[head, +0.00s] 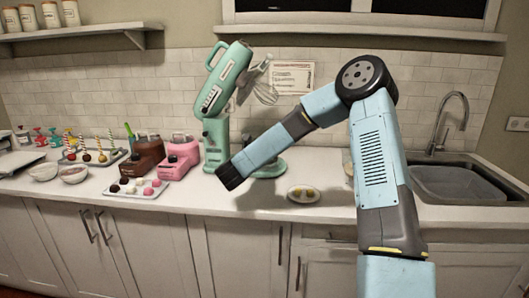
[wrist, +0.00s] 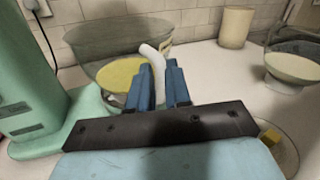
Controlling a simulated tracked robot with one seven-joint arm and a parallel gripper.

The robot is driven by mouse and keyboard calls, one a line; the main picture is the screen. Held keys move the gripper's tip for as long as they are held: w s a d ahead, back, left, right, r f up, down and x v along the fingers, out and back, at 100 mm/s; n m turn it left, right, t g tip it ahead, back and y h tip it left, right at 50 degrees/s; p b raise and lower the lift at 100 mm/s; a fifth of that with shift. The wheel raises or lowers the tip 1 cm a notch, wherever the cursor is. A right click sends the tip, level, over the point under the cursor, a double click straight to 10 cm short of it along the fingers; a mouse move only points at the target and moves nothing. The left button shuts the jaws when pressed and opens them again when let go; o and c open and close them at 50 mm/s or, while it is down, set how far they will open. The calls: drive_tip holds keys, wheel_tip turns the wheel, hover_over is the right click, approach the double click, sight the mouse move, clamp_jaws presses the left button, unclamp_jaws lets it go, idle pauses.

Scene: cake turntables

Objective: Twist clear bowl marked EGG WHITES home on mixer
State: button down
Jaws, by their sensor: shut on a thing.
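The mint-green mixer (head: 216,98) stands at the back of the counter, its head tilted up with a whisk (head: 262,92) hanging from it. In the wrist view its column (wrist: 25,70) rises at the left. A clear bowl (wrist: 103,45) with a yellow disc-like area inside is beside the column, over the mixer's base (wrist: 82,112). Its white handle (wrist: 152,54) is between the blue fingers of my gripper (wrist: 166,82), which is shut on it. My gripper (head: 231,178) is in front of the mixer in the head view, where the bowl is hard to make out. I cannot read any marking or see the bowl's seating.
Another clear bowl (wrist: 296,66) with pale contents stands at the right in the wrist view, near a beige canister (wrist: 235,27). A small plate (head: 303,194) with yellow pieces is right of my gripper. A pink machine (head: 180,154) and a sweets tray (head: 137,190) stand left.

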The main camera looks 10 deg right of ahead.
drive_tip(key=shift+a+f+h, duration=0.1)
drive_tip(key=shift+a+h, duration=0.15)
drive_tip(key=shift+h, duration=0.05)
drive_tip(key=shift+w+a+m+g+h, duration=0.3)
drive_tip(key=shift+a+m+g+h, duration=0.5)
drive_tip(key=shift+m+g, duration=0.15)
drive_tip(key=shift+a, duration=0.1)
drive_tip(key=shift+w+a+m+g+h, duration=0.35)
drive_tip(key=shift+a+m+g+h, duration=0.3)
drive_tip(key=shift+a+g+h, duration=0.15)
drive_tip(key=shift+w+a+m+g, duration=0.25)
drive_tip(key=shift+a+m+g, duration=0.2)
drive_tip(key=shift+g, duration=0.1)
